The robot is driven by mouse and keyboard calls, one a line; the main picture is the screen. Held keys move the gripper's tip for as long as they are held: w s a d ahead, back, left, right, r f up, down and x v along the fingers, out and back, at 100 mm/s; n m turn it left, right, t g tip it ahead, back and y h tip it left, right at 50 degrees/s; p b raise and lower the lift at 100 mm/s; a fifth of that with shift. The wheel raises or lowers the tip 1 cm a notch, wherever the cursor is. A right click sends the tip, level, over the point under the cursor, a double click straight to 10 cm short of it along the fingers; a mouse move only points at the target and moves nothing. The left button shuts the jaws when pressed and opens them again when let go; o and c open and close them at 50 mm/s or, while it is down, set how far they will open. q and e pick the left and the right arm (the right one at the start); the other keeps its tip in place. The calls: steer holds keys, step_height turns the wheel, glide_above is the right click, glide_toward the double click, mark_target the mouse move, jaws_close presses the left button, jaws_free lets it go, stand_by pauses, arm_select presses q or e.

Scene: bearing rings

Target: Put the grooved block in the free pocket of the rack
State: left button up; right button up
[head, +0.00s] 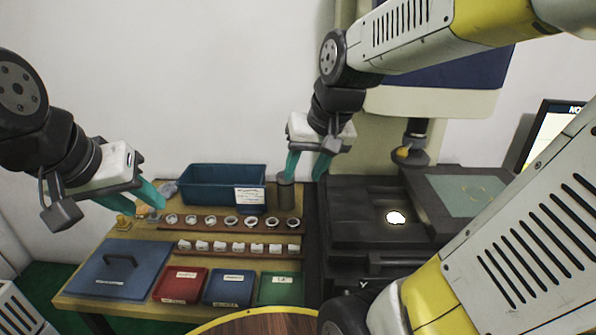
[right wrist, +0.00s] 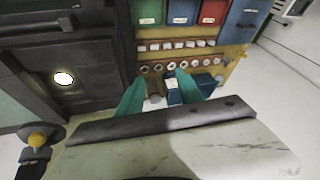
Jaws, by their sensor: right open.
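I cannot make out a grooved block for certain in either view. A brown rack strip (head: 180,234) on the wooden table holds a row of pale rings. It also shows in the right wrist view (right wrist: 150,68). A second strip in front of it carries small white cards (head: 221,246). Which pocket is free is too small to tell. My right gripper (head: 306,172) is open, above the table's back right, close over a dark grey cylinder (head: 285,194); its fingers show in the right wrist view (right wrist: 158,95). My left gripper (head: 146,203) looks open and empty over the table's left back.
A blue bin (head: 215,180) with a label stands behind the rings. Small yellow pieces (head: 123,221) sit at left. A dark machine (head: 350,225) stands right.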

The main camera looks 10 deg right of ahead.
steer(key=s+r+n+t, duration=0.1)
steer(key=s+r, duration=0.1)
steer(key=s, duration=0.5)
steer(key=shift+a+t, duration=0.3)
